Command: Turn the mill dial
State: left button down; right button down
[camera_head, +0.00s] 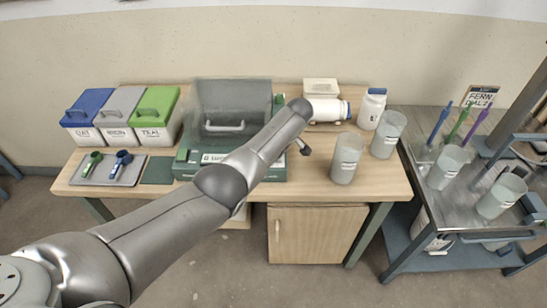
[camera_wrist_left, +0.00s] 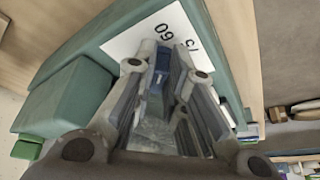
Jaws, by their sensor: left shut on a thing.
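The green mill (camera_head: 275,172) stands at the middle of the wooden table, with a grey lid and handle on top. My left arm crosses in front of it and hides part of its front and my left gripper. In the left wrist view, my left gripper (camera_wrist_left: 168,65) is at the white scale plate (camera_wrist_left: 150,32) with printed numbers, on a green surface. Its fingers are shut on a blue part, seemingly the dial (camera_wrist_left: 162,62), which is mostly hidden between them. The dial's setting cannot be read. My right gripper is not in view.
Blue, grey and green lidded bins (camera_head: 122,110) stand at the left behind a scoop tray (camera_head: 115,170). Beakers (camera_head: 346,158) and a white jar (camera_head: 371,108) stand right of the mill. A metal cart (camera_head: 415,150) carries more beakers.

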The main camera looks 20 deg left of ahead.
pick_arm(q)
jog(key=shift+w+n+b, duration=0.1)
jog(key=shift+n+b, duration=0.4)
jog(key=shift+b, duration=0.05)
jog(key=c, duration=1.5)
grip_release()
jog(key=v, duration=1.2)
jog(key=shift+w+d, duration=0.1)
jog(key=shift+d, duration=0.05)
